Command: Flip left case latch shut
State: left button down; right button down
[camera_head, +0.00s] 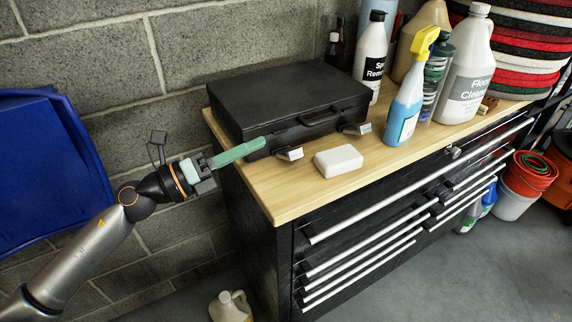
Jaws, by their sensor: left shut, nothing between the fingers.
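The black case (285,95) lies with its lid down on the wooden worktop. Its left latch (289,153), a small silver-grey tab, juts out from the lower front side. The right latch (357,129) juts out in a similar way, and the handle (320,116) is between them. My left gripper (262,143) has green fingers, closed together and empty. Its fingertips are near the case's front left corner, just left of the left latch, with a small gap showing in the picture. I cannot tell whether they touch the case. My right gripper is not in view.
A white block (338,160) sits just right of the left latch. A blue spray bottle (403,105), a white bottle (371,58) and a floor cleaner jug (466,75) stand to the right. The worktop's front edge (300,211) is close below the latches.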

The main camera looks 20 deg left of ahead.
aim_at(286, 176)
pick_arm(q)
jog(key=f+m+g, duration=0.1)
jog(key=m, duration=0.1)
jog(key=a+f+m+g+y, duration=0.1)
jog(key=f+m+g, duration=0.1)
jog(key=a+f+m+g+y, duration=0.1)
jog(key=m+g, duration=0.1)
jog(key=shift+s+a+f, duration=0.2)
jog(key=shift+a+f, duration=0.05)
jog(key=shift+f, duration=0.15)
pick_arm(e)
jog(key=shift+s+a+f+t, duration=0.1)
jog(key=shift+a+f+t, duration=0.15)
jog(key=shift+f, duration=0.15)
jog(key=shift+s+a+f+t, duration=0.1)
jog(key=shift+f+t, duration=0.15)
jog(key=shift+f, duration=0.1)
pick_arm(q)
jog(key=p+x, duration=0.1)
jog(key=x, duration=0.9)
jog(key=shift+d+p, duration=0.1)
jog(key=shift+p, duration=0.3)
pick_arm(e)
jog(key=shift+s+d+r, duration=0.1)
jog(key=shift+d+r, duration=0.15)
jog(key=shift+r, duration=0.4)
